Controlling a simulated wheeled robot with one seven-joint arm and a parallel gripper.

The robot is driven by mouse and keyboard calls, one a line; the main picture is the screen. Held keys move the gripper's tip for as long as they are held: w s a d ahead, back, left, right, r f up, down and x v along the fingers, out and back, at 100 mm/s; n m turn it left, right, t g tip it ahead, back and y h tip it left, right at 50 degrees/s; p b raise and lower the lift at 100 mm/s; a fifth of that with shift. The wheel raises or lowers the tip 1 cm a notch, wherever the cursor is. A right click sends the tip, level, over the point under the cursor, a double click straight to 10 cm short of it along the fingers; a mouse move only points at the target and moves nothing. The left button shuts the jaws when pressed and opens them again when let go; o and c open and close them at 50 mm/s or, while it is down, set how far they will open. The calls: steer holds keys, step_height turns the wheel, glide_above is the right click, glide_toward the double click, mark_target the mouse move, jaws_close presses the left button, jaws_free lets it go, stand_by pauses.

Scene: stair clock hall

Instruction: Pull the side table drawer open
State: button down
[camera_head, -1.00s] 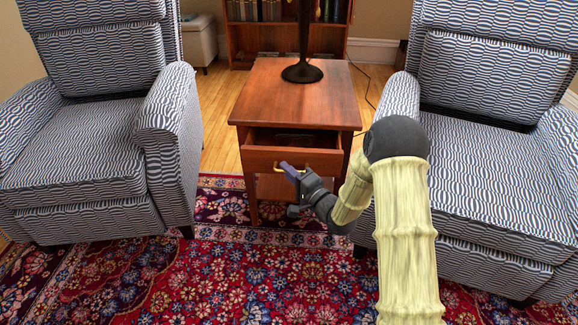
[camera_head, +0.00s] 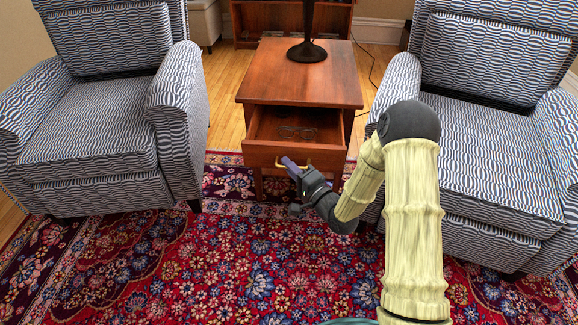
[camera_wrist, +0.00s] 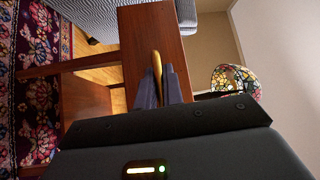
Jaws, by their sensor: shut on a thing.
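The wooden side table (camera_head: 305,84) stands between two armchairs. Its drawer (camera_head: 262,154) is pulled out a good way, and a pair of glasses (camera_head: 297,133) lies inside. My gripper (camera_head: 286,164) is at the drawer front, shut on the brass handle (camera_head: 308,167). In the wrist view the two fingers (camera_wrist: 158,88) close around the yellow handle (camera_wrist: 157,62), in front of the brown drawer front (camera_wrist: 133,48). Part of the handle is hidden by the fingers.
A dark lamp base (camera_head: 306,51) stands on the tabletop. Patterned armchairs stand at the left (camera_head: 95,130) and right (camera_head: 490,150), the right one close to my arm. A red patterned rug (camera_head: 200,265) covers the clear floor in front.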

steer(key=c, duration=1.5)
jaws_free()
steer(key=shift+w, duration=0.1)
steer(key=shift+c, duration=0.2)
steer(key=p+v, duration=0.5)
steer(key=v, duration=1.2)
steer(key=shift+s+d, duration=0.25)
steer(key=shift+d, duration=0.05)
steer(key=shift+w, duration=0.1)
